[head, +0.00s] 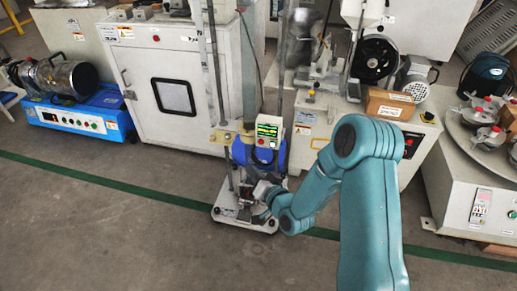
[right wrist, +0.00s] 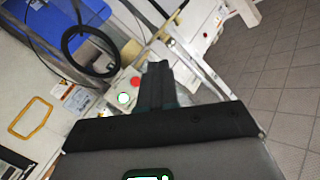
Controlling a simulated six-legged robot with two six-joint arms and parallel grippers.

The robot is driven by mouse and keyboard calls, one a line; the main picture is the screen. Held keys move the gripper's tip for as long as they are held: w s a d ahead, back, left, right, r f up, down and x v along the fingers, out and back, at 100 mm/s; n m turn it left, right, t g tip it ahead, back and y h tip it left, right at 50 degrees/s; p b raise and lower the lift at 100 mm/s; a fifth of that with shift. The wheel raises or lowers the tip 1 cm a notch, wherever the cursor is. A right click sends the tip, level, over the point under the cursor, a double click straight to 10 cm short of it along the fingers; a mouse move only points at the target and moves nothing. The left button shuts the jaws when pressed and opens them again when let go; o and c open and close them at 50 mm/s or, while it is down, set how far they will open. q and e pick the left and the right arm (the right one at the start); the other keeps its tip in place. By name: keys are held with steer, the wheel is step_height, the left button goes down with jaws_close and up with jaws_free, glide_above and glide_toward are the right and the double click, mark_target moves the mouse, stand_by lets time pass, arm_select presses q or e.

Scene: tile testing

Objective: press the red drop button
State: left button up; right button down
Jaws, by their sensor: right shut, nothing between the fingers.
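My right gripper (right wrist: 158,85) is shut, with its dark fingers together and nothing between them. I cannot tell whether the fingers touch the panel. In the head view my teal right arm reaches in from the bottom, and the right gripper (head: 262,190) is small, at the lower part of the drop tester (head: 230,212). The tester's control box (head: 269,132) has a lit green display above. My left gripper is not in view.
A white cabinet (head: 165,60) stands behind left of the tester, and a blue-based machine (head: 75,115) farther left. A machine with a black wheel (head: 376,58) and a brown box (head: 389,103) stand to the right. Open floor (head: 120,230) lies in front.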

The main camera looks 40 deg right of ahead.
mark_target(261, 142)
steer(key=w+d, duration=0.5)
steer(key=d, duration=0.1)
steer(key=shift+w+d, duration=0.25)
steer(key=shift+w, duration=0.15)
stand_by(0.4)
stand_by(1.8)
steer(key=shift+w+d+b, duration=0.3)
steer(key=shift+b, duration=0.05)
